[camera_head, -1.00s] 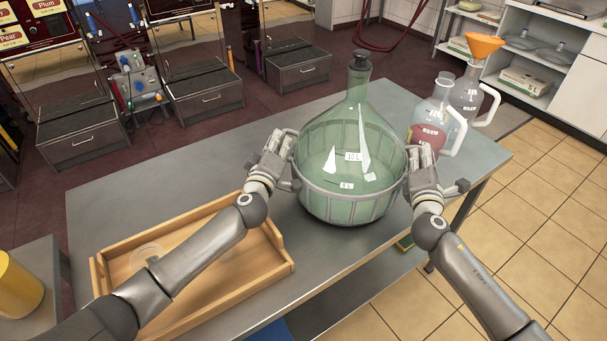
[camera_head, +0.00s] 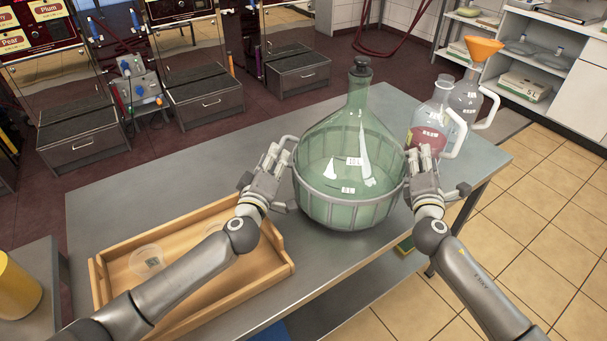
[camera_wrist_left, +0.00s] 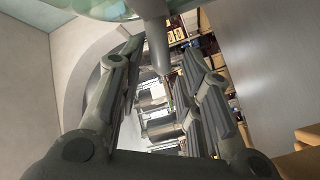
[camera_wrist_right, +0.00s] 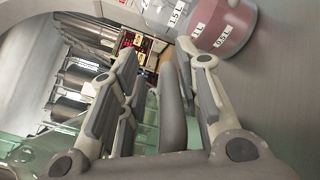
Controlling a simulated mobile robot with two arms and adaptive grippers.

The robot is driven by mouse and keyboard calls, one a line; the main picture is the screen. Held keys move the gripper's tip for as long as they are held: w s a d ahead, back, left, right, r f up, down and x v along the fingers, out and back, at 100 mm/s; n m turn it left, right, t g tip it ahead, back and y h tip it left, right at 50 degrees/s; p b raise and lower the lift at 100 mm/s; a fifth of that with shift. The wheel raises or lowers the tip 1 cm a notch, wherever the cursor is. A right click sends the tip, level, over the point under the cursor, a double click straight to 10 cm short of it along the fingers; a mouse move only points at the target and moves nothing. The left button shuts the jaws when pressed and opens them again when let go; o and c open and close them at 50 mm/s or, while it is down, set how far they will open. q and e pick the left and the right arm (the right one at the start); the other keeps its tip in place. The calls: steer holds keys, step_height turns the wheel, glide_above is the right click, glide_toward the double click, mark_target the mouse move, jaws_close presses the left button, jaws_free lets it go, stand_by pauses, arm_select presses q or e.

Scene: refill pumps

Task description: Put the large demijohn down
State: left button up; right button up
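The large demijohn (camera_head: 338,140) is a green glass vessel in a pale ribbed basket, upright on the grey table (camera_head: 150,185). It is stoppered and appears to rest on the tabletop. My left gripper (camera_head: 272,165) is at its left side, with fingers apart around a grey basket handle (camera_wrist_left: 155,40). My right gripper (camera_head: 424,165) is at its right side, with fingers apart on either side of the other handle (camera_wrist_right: 172,105). Both grippers look open. The demijohn's far side is hidden.
A jug with red liquid (camera_head: 428,125) and a jug with an orange funnel (camera_head: 482,48) stand close behind my right gripper. A wooden tray (camera_head: 270,285) with a clear round dish (camera_head: 147,260) lies at the front left. The table's back left is clear.

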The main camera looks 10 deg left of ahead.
steer(key=shift+w+f, duration=0.1)
steer(key=shift+f, duration=0.05)
steer(key=shift+s+a, duration=0.1)
steer(key=shift+s, duration=0.1)
arm_select(q)
steer(key=s, duration=0.3)
steer(key=shift+f, duration=0.1)
arm_select(e)
steer(key=s, duration=1.1)
steer(key=shift+s+a, duration=0.3)
